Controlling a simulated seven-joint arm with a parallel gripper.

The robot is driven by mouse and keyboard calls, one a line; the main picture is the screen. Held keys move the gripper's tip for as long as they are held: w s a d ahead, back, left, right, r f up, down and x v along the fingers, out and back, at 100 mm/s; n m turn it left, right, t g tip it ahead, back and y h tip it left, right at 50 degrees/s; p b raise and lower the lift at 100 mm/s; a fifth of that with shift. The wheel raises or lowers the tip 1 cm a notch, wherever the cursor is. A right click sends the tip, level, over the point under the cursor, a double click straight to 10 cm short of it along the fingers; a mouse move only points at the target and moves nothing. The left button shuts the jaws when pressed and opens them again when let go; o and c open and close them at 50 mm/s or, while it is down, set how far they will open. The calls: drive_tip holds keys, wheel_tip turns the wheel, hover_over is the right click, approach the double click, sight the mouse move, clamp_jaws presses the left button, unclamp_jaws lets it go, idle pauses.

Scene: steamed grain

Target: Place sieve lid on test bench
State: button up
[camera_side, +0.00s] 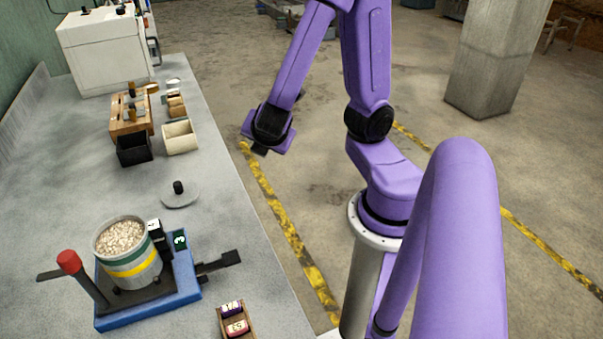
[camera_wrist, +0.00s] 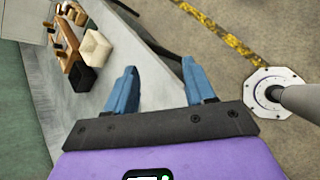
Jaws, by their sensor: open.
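The sieve lid (camera_side: 180,195), a flat grey disc with a black knob, lies on the grey test bench (camera_side: 225,205) near its right edge in the side view. Behind my gripper's blue fingers the wrist view shows no lid. My gripper (camera_wrist: 163,90) is open and empty in the wrist view. In the side view my wrist hangs over the floor just right of the bench edge, apart from the lid, and the fingers are hard to make out. The pot of grain (camera_side: 125,245), with green and yellow bands, stands uncovered on a blue base (camera_side: 150,308).
A red-knobbed lever (camera_side: 68,262) and a black handle (camera_side: 220,262) stick out from the blue base. A small wooden tray (camera_side: 236,325) holds labelled blocks. Black (camera_side: 133,150) and cream (camera_side: 180,137) boxes, a wooden rack (camera_side: 128,113) and a white machine (camera_side: 105,50) stand farther back.

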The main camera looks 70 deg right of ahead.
drive_tip(key=s+a+r+m+g+y, duration=0.2)
drive_tip(key=s+a+m+g+y, duration=0.3)
drive_tip(key=s+a+y, duration=0.3)
drive_tip(key=s+a, duration=0.2)
drive_tip(key=s, duration=0.2)
drive_tip(key=shift+s+a, duration=0.2)
drive_tip(key=shift+a, duration=0.2)
